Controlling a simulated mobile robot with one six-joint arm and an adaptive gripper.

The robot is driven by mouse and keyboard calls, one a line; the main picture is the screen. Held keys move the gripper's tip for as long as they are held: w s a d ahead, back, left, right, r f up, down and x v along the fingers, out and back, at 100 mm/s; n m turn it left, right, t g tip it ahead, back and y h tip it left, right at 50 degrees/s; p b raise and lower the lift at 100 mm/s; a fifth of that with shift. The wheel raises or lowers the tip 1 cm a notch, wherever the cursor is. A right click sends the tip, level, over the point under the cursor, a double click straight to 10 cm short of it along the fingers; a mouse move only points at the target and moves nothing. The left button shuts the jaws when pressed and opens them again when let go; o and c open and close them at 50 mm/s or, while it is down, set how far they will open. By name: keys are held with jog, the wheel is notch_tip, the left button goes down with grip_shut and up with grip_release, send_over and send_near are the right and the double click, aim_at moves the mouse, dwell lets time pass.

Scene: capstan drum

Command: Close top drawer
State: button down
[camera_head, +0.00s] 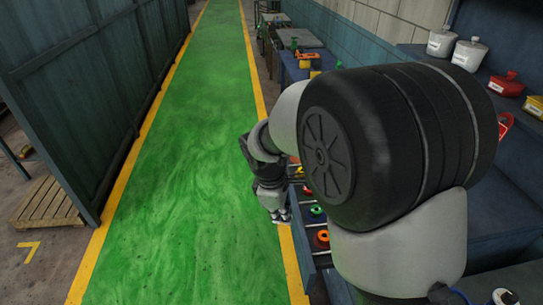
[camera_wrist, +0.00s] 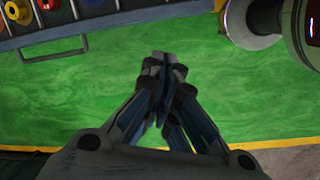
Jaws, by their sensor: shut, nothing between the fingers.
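An open drawer (camera_wrist: 125,18) with dividers lies at the upper left of the wrist view. It holds several coloured round pieces, and a silver bar handle (camera_wrist: 53,56) runs along its front. In the head view, part of the open drawer with an orange ring (camera_head: 323,236) shows beside my arm; my arm hides much of it. I cannot tell from these views whether this is the top drawer. My gripper (camera_wrist: 164,62) is shut and empty over the green floor, in front of the drawer and apart from the handle. It also shows in the head view (camera_head: 282,217).
A green walkway (camera_head: 190,200) with yellow edge lines lies clear on the left. A dark partition (camera_head: 85,80) and a wooden pallet (camera_head: 45,203) stand beyond it. A blue workbench (camera_head: 510,175) with white and red containers is on the right.

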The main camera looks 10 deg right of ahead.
jog(key=w+a+f+n, duration=0.3)
jog(key=f+n, duration=0.1)
jog(key=f, duration=0.6)
jog(key=d+f+b, duration=0.3)
jog(key=d+f, duration=0.3)
jog(key=f, duration=0.4)
jog(key=shift+d+f+g+h+b, duration=0.15)
jog(key=shift+f+g+h+b, duration=0.05)
jog(key=shift+g+h+b, duration=0.2)
jog(key=shift+w, duration=0.1)
jog(key=d+p, duration=0.2)
jog(key=d, duration=0.7)
jog(key=d+p, duration=0.2)
jog(key=d, duration=0.7)
jog(key=d+p, duration=0.3)
jog(key=d, duration=0.7)
jog(key=shift+w, duration=0.25)
